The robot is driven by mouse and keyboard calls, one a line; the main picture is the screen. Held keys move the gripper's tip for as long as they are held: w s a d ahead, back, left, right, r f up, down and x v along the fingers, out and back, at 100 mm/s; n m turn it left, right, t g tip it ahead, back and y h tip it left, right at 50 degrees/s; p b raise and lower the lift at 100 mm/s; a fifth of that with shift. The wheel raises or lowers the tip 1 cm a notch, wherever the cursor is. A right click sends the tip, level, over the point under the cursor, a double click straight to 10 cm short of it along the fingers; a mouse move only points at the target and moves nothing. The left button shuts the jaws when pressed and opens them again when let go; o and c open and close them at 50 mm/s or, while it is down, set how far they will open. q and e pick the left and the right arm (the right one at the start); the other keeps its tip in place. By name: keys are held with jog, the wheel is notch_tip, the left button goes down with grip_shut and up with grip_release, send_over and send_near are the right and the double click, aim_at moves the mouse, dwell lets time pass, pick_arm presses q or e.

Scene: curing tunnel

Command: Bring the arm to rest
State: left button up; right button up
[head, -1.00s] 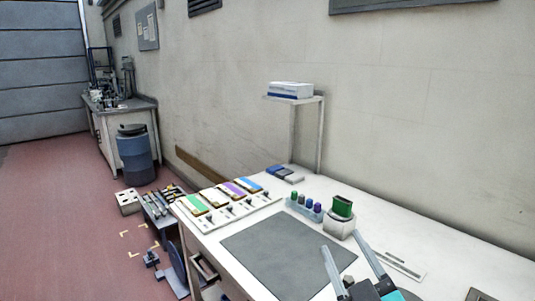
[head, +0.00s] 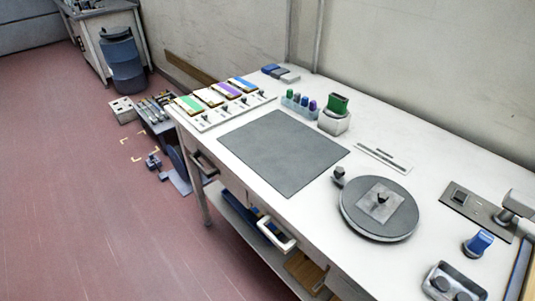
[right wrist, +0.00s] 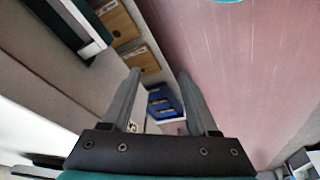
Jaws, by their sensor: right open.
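My right gripper (right wrist: 159,75) shows only in the right wrist view. Its two grey fingers are apart and nothing is between them. It points down past the side of the workbench, with the red floor on the right of the picture. My left gripper is in neither current view. In the head view the white workbench (head: 400,125) is free of both arms.
The bench holds a grey mat (head: 283,150), a round turntable (head: 360,220), a white block with a green piece (head: 335,122) and coloured strips (head: 188,104). Blue bins (right wrist: 163,101) show below. Red floor (head: 90,200) is open at left.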

jog(key=s+d+f+g, duration=0.1)
jog(key=s+f, duration=0.4)
jog(key=f, duration=0.7)
jog(key=s+f+g, duration=0.1)
jog(key=s+f, duration=0.4)
jog(key=f, duration=0.6)
jog(key=s+d+f, duration=0.2)
jog(key=s+f, duration=0.3)
jog(key=s, duration=0.3)
jog(key=shift+s, duration=0.2)
jog(key=shift+c, duration=0.3)
